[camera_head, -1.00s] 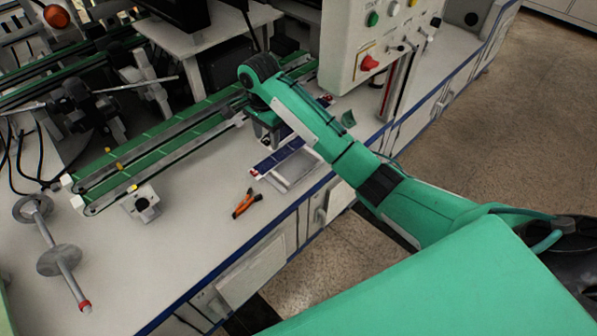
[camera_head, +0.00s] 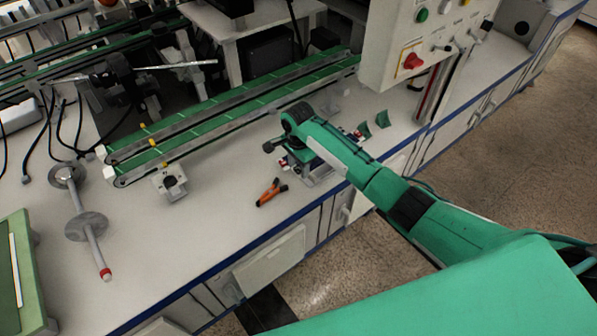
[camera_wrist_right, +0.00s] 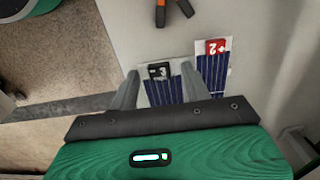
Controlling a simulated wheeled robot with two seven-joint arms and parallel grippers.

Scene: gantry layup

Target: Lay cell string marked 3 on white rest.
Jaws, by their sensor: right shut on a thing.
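My right gripper (camera_wrist_right: 160,72) is shut on the cell string marked 3 (camera_wrist_right: 162,92), a dark blue strip with pale lines and a black end tag, in the right wrist view. A second blue string with a red tag marked 2 (camera_wrist_right: 214,70) lies to its right, apart from the fingers. In the head view my right gripper (camera_head: 292,160) is low over the bench beside the conveyor. A whitish frame, likely the white rest (camera_head: 318,178), shows partly under the arm. Whether the held string touches it is hidden. My left gripper is out of view.
Orange-handled pliers (camera_head: 270,192) lie in front of the gripper. A green belt conveyor (camera_head: 225,115) runs behind it. Small green pieces (camera_head: 382,119) and a control box (camera_head: 420,45) stand to the right.

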